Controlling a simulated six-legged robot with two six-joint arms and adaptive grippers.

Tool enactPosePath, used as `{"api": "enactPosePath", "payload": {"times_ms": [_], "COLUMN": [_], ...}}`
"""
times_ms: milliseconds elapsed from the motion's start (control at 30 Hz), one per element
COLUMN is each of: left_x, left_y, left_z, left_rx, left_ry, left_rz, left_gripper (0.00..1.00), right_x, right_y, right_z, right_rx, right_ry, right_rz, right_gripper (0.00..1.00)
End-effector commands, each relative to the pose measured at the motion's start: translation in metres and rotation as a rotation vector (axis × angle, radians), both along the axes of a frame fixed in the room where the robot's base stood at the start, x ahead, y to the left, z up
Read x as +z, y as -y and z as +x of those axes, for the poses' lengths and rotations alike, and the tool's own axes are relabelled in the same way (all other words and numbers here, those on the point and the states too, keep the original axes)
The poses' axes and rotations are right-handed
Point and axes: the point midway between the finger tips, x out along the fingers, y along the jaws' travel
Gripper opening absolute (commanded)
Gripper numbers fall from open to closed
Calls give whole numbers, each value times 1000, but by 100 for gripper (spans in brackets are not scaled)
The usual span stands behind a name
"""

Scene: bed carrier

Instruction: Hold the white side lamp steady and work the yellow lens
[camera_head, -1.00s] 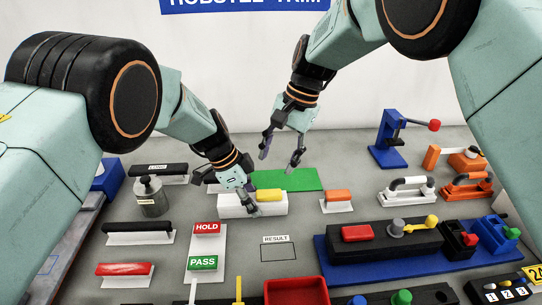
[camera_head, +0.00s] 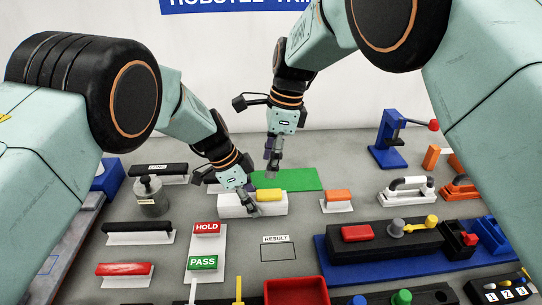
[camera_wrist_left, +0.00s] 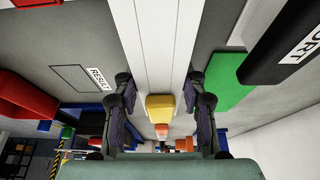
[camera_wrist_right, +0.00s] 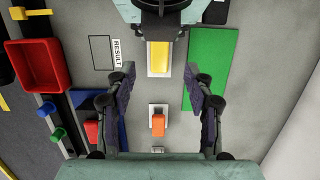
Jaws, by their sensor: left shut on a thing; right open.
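The white side lamp (camera_head: 232,208) is a long white block lying on the grey bench, with the yellow lens (camera_head: 269,196) on its top toward the right end. My left gripper (camera_head: 250,203) is shut on the white lamp, its fingers on either side of it; the left wrist view shows the white body (camera_wrist_left: 154,60) between the fingers. My right gripper (camera_head: 272,163) is open and empty above and behind the yellow lens. In the right wrist view the lens (camera_wrist_right: 158,56) lies ahead, beyond the open fingers, with the left gripper above it.
A green mat (camera_head: 300,179) lies behind the lamp. A white base with an orange lens (camera_head: 338,195) stands to the right. HOLD (camera_head: 207,229) and PASS (camera_head: 203,263) blocks, the RESULT square (camera_head: 278,252) and a red tray (camera_head: 296,291) lie in front. A blue clamp stand (camera_head: 393,140) stands back right.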

Motion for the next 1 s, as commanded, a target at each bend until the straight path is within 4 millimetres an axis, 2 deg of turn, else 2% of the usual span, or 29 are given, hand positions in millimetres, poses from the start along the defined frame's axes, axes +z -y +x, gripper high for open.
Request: {"api": "enactPosePath", "payload": {"times_ms": [700, 1000], "left_x": [0, 0], "left_y": [0, 0], "left_z": [0, 0], "left_rx": [0, 0], "left_ry": [1, 1], "left_rz": [0, 0], "left_gripper": [4, 4], "right_x": [-61, -81], "right_y": [0, 0], "right_z": [-1, 0], "right_rx": [3, 2], "right_ry": [0, -1], "right_rz": [1, 1], "right_gripper": [53, 53]}}
